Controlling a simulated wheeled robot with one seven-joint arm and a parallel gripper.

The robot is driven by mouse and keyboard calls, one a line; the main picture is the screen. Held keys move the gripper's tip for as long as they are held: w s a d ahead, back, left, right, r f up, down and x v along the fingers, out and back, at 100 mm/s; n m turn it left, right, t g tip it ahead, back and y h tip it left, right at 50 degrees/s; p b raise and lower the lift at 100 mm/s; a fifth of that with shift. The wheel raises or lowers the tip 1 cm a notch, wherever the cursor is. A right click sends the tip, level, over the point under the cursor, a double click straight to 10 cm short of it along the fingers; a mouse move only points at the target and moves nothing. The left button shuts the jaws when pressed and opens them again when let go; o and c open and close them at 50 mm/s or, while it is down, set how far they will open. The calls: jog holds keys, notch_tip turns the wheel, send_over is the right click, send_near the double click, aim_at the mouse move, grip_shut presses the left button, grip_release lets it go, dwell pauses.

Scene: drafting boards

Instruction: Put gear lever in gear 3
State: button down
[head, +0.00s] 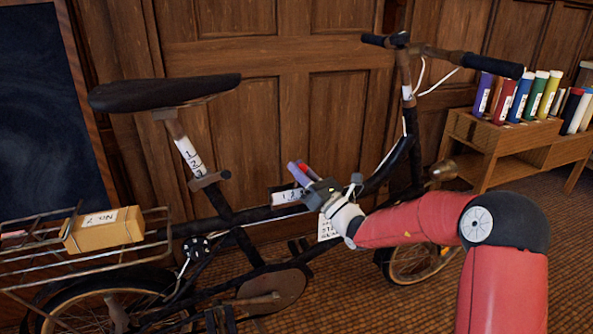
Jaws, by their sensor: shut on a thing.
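My gripper (307,182) is at the bicycle's top tube, in the middle of the head view. It is shut at the gear lever, beside a small white plate (286,196) with numbers on it. A purple and red piece (297,172) sticks up and to the left at the jaws. The gripper and wrist cover part of the plate, so only its left numbers show. The lever is mostly hidden and small, and I cannot tell which number it points to.
The dark bicycle frame (243,217) stands before a wood-panelled wall. A white numbered label (189,157) is on the seat post. A box (104,230) lies on the rear rack.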

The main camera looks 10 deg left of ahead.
jog(key=shift+d+f+m, duration=0.1)
jog(key=shift+d+m, duration=0.05)
jog(key=shift+m, duration=0.15)
jog(key=c, duration=1.3)
grip_release()
jog(key=shift+o, duration=0.2)
jog(key=v, duration=0.7)
jog(key=shift+s+d+f, duration=0.15)
jog(key=shift+d+f, duration=0.1)
jog(key=shift+f, duration=0.05)
